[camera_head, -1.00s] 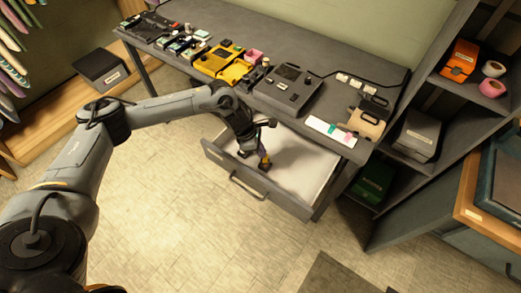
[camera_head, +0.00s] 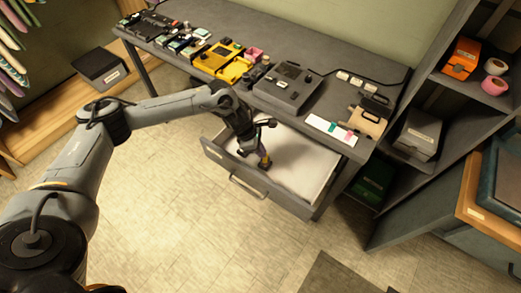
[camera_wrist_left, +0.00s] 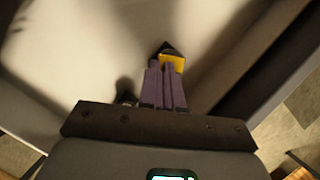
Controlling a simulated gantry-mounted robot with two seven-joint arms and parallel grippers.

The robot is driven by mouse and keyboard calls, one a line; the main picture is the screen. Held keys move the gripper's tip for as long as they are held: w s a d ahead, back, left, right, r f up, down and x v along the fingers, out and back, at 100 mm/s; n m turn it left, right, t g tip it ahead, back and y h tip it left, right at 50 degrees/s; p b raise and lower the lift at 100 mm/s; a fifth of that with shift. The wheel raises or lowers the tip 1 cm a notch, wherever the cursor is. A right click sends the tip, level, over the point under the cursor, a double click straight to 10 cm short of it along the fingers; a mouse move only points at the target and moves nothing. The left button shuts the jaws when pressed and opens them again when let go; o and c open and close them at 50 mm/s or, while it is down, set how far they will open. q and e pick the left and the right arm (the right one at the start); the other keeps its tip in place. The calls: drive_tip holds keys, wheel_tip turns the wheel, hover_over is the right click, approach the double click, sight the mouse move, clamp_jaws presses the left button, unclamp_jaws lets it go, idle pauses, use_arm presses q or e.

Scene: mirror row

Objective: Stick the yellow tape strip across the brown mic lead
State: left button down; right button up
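My left gripper (camera_head: 265,162) reaches down at the open drawer, near its front edge. In the left wrist view its purple fingers (camera_wrist_left: 165,85) are close together. A small yellow piece (camera_wrist_left: 173,63), which looks like the yellow tape strip, shows at their tips beside a black tip. A white card (camera_head: 318,124) with teal and pink strips lies on the desk's front right edge. I cannot make out a brown mic lead; a dark cable (camera_head: 400,83) runs along the back right of the desk. My right gripper is not in view.
The open drawer (camera_head: 300,165) has a pale, largely bare floor. Yellow (camera_head: 228,60) and grey (camera_head: 290,88) devices and several small parts crowd the desk. A tan case (camera_head: 366,121) stands at the desk's right end. Shelves (camera_head: 440,90) stand farther right.

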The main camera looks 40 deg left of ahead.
use_arm(q)
drive_tip(key=c, duration=1.2)
unclamp_jaws()
drive_tip(key=shift+c, duration=0.2)
drive_tip(key=v, duration=1)
drive_tip(key=shift+r+p, duration=0.3)
drive_tip(key=shift+r, duration=0.05)
drive_tip(key=shift+a, duration=0.1)
